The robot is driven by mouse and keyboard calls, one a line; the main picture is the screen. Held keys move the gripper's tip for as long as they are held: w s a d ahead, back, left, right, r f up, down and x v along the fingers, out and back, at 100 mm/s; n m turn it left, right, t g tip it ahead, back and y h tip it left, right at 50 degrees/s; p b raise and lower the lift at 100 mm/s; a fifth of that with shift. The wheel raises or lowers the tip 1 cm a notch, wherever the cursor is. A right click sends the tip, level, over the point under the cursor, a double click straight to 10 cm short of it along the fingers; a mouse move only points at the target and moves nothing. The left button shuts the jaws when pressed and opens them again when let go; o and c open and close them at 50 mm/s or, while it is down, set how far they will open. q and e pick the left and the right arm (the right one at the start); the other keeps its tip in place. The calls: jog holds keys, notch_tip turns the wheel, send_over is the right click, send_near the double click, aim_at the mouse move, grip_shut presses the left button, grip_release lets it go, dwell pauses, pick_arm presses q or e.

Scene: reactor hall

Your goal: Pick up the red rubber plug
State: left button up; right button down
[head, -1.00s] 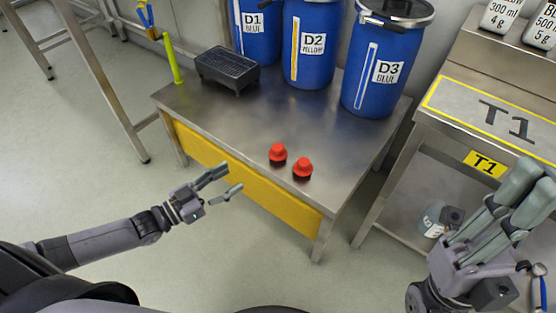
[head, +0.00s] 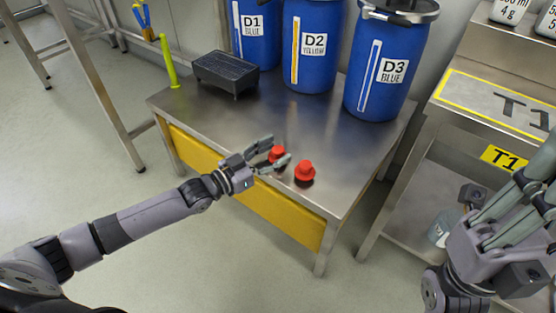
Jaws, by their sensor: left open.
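Two red rubber plugs with dark bases stand near the front edge of the steel table (head: 215,122). The left plug (head: 277,152) is partly hidden by my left gripper, and the right plug (head: 305,168) is in full view. My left gripper (head: 279,150) is open, its two fingers reaching from the left to the left plug, which shows between the fingertips. I cannot tell whether they touch it. The right plug is just beyond the lower fingertip. My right gripper (head: 532,185) is at the right edge, partly cut off, away from the plugs; its opening is unclear.
Blue drums D1 (head: 257,50), D2 (head: 310,65) and D3 (head: 380,95) line the table's back. A black ridged box (head: 225,75) and a yellow-green upright (head: 168,62) stand at the left. Table T1 (head: 495,105) is at the right. The middle of the steel table is clear.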

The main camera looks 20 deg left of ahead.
pick_arm(q)
jog(key=shift+x, duration=0.8)
jog(key=shift+c, duration=0.3)
jog(key=c, duration=0.9)
